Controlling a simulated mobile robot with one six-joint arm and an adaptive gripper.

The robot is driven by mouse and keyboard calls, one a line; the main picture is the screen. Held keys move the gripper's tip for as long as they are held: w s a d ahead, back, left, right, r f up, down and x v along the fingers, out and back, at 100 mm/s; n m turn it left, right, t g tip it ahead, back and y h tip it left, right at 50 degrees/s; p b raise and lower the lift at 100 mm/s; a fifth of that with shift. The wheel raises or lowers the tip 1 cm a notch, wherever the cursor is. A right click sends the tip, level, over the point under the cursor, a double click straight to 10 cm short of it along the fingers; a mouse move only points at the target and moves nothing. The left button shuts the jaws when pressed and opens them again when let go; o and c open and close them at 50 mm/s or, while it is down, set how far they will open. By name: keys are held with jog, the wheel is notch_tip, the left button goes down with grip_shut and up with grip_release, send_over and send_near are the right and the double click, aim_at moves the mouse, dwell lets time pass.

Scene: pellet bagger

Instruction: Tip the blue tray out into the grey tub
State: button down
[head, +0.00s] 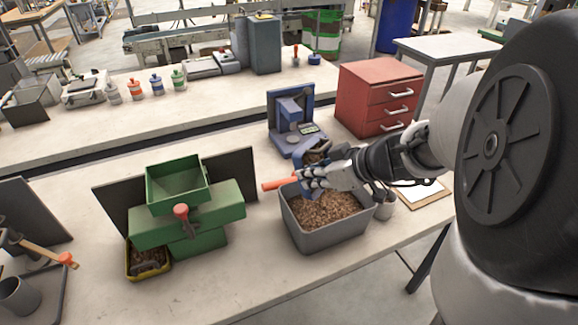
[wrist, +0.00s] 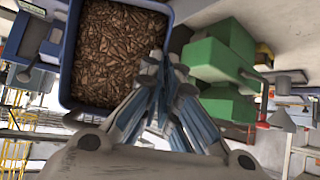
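The blue tray (wrist: 72,55) fills the upper left of the wrist view, and brown pellets cover its inside. In the head view the tray (head: 308,189) is partly hidden behind my gripper, above the far side of the grey tub. My gripper (wrist: 158,62) has its fingers close together at the tray's rim and looks shut on it. The gripper (head: 312,178) also shows in the head view. The grey tub (head: 312,241) stands on the bench below it and holds brown pellets. An orange handle (head: 278,184) sticks out left of my fingers; what it belongs to is hidden.
A blue scale (head: 291,118) stands behind the tub, with a red drawer cabinet (head: 377,98) to its right. A green machine (head: 190,215) stands to the left, with a yellow-rimmed bin (head: 149,260) below it. A clipboard (head: 425,193) lies at right.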

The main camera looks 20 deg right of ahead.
jog(key=s+t+y, duration=0.1)
jog(key=s+d+t+y, duration=0.1)
jog(key=t, duration=0.1)
jog(key=s+d+t+y, duration=0.1)
jog(key=t, duration=0.1)
jog(key=shift+f, duration=0.15)
dwell(0.4)
